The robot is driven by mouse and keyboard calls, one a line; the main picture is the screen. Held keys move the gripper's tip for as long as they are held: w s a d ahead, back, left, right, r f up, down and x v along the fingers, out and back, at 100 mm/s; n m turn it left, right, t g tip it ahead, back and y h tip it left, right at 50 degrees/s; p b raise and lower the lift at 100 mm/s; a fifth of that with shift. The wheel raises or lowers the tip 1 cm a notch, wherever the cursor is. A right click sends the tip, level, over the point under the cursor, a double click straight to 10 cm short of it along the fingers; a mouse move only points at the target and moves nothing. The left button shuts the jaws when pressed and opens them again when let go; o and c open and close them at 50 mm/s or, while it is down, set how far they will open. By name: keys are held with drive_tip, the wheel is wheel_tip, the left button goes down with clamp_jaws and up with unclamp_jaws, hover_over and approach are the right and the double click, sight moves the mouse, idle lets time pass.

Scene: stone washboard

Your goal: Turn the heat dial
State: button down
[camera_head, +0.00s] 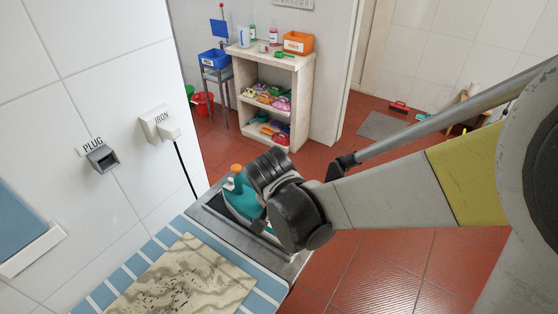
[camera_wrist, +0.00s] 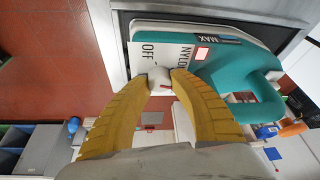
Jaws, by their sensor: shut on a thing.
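The teal iron (camera_head: 240,197) sits on a grey metal rest (camera_head: 207,218) at the end of the ironing board. It also shows in the wrist view (camera_wrist: 220,72), with printed labels reading OFF, NYLON and MAX. The white heat dial (camera_wrist: 158,73) with a small red mark sits beside the labels. My gripper (camera_wrist: 162,82) has its two yellow fingers shut on the dial, one on each side. In the head view my wrist hides the fingers, the dial and part of the iron.
A stained cloth (camera_head: 182,280) lies on the blue-and-white striped ironing board (camera_head: 120,285). A plug socket (camera_head: 102,157) and a box labelled IRON (camera_head: 156,122) are on the left wall. A shelf (camera_head: 270,78) with coloured items stands behind.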

drive_tip(key=shift+m+g+h, duration=0.3)
drive_tip(key=shift+m, duration=0.8)
drive_tip(key=c, duration=1.1)
unclamp_jaws()
